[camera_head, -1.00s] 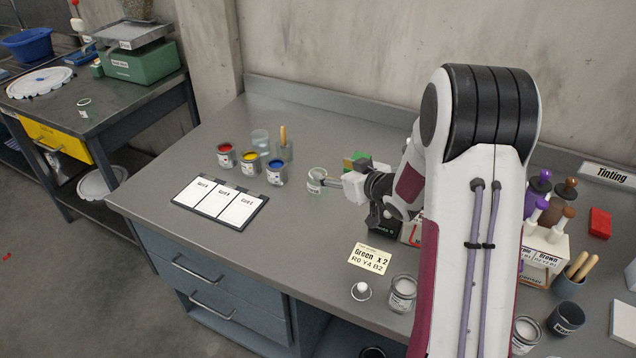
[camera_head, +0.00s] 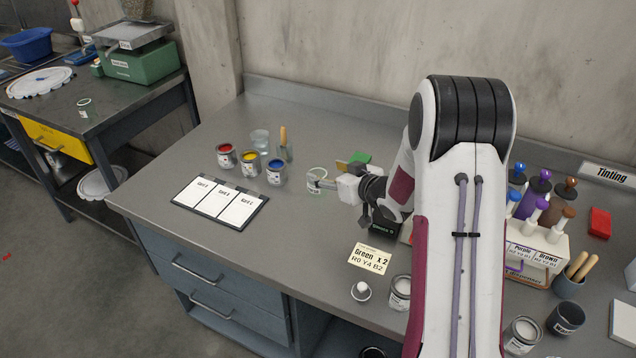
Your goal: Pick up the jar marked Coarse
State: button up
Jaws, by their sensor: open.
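My gripper (camera_head: 324,182) reaches in from the right over the grey bench, with its jaws open. Its fingers are at a small clear glass jar (camera_head: 314,188) with a pale rim, and one finger crosses the front of it. The jar stands upright on the bench. I cannot tell whether the fingers touch it. Its label is too small and too covered to read, so I cannot tell if it is the one marked Coarse. Another small labelled jar (camera_head: 84,107) stands on the left table; its marking is also unreadable.
A card board (camera_head: 220,202) lies in front. Lidless jars (camera_head: 400,294) and a bottle rack (camera_head: 534,256) are at right.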

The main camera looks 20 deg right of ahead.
aim_at(313, 167)
jog(key=shift+w+f, duration=0.1)
jog(key=shift+w, duration=0.05)
jog(key=shift+x, duration=2.5)
jog(key=shift+a, duration=0.15)
jog(key=c, duration=1.1)
